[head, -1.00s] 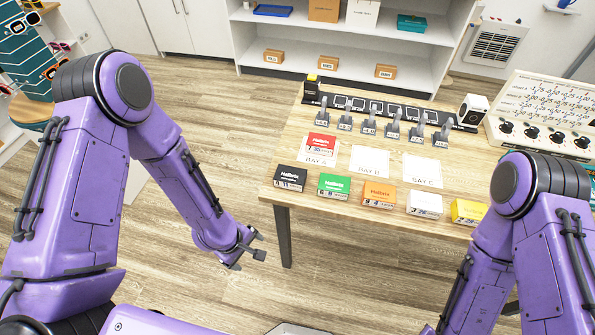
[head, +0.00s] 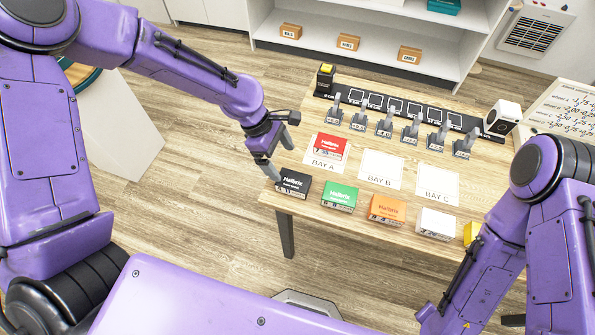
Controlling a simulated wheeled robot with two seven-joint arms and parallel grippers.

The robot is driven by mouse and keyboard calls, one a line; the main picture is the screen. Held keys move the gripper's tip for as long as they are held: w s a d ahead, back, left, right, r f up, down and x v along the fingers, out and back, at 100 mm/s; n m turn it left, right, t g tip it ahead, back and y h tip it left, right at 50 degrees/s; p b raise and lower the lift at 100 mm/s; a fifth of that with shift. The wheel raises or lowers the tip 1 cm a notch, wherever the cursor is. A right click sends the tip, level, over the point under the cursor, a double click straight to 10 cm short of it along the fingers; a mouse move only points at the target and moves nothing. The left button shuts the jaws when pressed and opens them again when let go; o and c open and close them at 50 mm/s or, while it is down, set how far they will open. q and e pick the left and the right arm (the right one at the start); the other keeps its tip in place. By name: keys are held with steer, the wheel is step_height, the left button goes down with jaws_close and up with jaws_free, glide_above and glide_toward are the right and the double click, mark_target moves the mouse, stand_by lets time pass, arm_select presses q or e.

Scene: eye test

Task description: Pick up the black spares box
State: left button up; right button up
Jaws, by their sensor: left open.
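The black spares box (head: 294,183) lies flat at the table's near left corner, first in a row of coloured boxes. My left gripper (head: 281,159) is open and empty. It hangs in the air just behind and left of the black box, its fingers pointing down; one fingertip appears close to the box's left end. I cannot tell whether they touch. My right arm (head: 548,215) comes in from the right; its gripper is out of view.
Right of the black box stand a green box (head: 339,196), an orange box (head: 387,208), a white box (head: 437,223) and a yellow box (head: 471,233). A red box (head: 329,147) lies on the BAY A card. BAY B (head: 381,169) and BAY C (head: 437,185) cards are empty.

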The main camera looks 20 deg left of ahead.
mark_target(293, 179)
arm_select(q)
steer(key=x, duration=0.3)
steer(key=p+x, duration=0.1)
steer(key=x, duration=0.5)
steer(key=shift+s+d+f, duration=0.25)
steer(key=shift+s+f, duration=0.05)
steer(key=shift+f, duration=0.05)
steer(key=c, duration=1.1)
